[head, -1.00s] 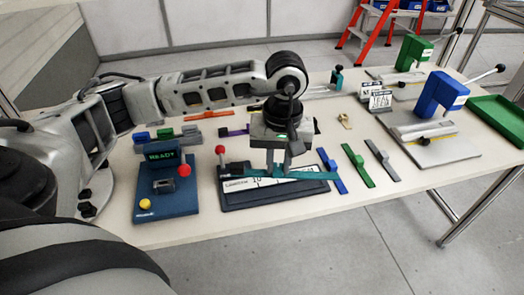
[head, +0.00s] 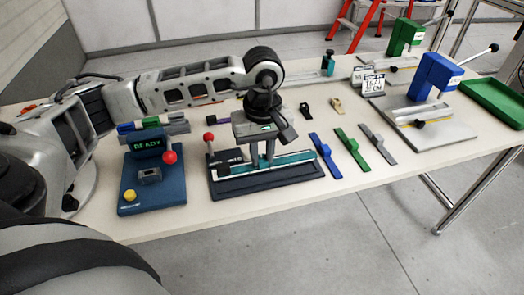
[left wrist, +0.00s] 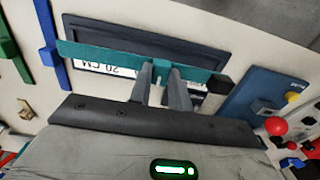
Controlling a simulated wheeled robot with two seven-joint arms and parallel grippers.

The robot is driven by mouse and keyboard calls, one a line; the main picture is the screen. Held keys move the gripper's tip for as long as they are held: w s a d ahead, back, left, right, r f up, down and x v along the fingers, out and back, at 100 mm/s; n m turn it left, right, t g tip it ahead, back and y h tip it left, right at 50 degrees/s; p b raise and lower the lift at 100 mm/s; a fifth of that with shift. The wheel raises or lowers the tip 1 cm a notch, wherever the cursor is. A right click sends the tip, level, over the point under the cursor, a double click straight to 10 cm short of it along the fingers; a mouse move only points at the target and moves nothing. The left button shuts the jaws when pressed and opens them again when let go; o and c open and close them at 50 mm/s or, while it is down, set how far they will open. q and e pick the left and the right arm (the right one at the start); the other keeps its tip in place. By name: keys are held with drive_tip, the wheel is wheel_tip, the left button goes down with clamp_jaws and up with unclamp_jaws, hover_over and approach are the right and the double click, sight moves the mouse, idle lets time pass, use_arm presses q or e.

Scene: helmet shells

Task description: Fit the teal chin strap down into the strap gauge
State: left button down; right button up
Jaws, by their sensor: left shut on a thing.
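The teal chin strap (head: 294,159) lies lengthwise along the dark strap gauge (head: 270,187), close over or in its recess; I cannot tell whether it is fully down. My left gripper (head: 263,163) points down and is shut on the strap near its middle. In the left wrist view the fingers (left wrist: 163,82) pinch the teal strap (left wrist: 108,56), which crosses the gauge (left wrist: 150,27) and partly covers its white scale. The strap looks slightly angled to the gauge frame there. My right gripper is not in view.
A blue box with a display (head: 152,180) stands left of the gauge. The gauge's red-knobbed lever (head: 209,138) rises at its left end. Blue (head: 325,155), green (head: 351,152) and grey (head: 378,143) straps lie to the right. A blue press (head: 435,80) stands farther right.

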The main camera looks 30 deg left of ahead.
sight(262, 158)
use_arm(q)
wheel_tip(262, 158, down, 2)
drive_tip(key=shift+f+b, duration=0.1)
drive_tip(key=shift+b, duration=0.6)
drive_tip(key=shift+f, duration=0.2)
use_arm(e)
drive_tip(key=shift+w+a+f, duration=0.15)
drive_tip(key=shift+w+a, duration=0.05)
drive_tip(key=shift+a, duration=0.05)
use_arm(q)
drive_tip(key=shift+b, duration=0.85)
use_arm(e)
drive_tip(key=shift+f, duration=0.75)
